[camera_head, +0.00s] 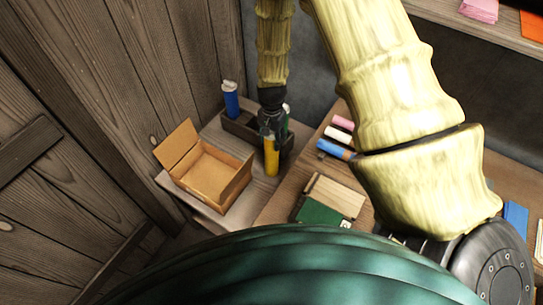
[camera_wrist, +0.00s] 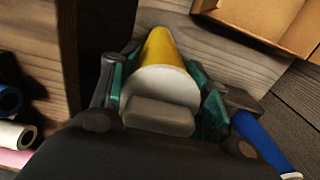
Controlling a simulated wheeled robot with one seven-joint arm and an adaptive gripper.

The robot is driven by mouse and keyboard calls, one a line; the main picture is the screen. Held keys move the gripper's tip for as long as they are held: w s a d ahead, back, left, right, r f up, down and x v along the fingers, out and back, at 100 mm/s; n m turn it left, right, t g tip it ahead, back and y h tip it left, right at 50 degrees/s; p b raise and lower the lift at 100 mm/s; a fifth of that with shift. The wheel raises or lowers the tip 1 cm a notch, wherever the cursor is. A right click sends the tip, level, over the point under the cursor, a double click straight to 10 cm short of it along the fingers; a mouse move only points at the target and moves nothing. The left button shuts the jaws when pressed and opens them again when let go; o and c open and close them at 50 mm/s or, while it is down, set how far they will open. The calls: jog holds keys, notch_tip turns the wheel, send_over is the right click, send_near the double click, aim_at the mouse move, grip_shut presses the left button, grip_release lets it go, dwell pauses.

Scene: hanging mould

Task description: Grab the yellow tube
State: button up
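The yellow tube (camera_head: 272,160) hangs below my gripper (camera_head: 270,138) in the head view, in front of the dark tray (camera_head: 236,127). In the wrist view the yellow tube (camera_wrist: 163,47) points away from me, its white end (camera_wrist: 160,84) close to the palm. The green-padded fingers of my gripper (camera_wrist: 162,88) sit against both sides of it, and it appears held. Bare wood shows beyond its far end. Whether its lower end touches the table cannot be told.
An open cardboard box (camera_head: 209,175) stands left of the tube. A blue tube (camera_head: 231,100) stands at the tray's left end, and a green one (camera_head: 286,118) is partly hidden behind my gripper. More tubes (camera_head: 335,149) lie on the table at right. A wooden wall is at left.

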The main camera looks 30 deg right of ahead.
jog(key=c, duration=0.4)
jog(key=shift+o, duration=0.2)
jog(key=shift+r, duration=0.15)
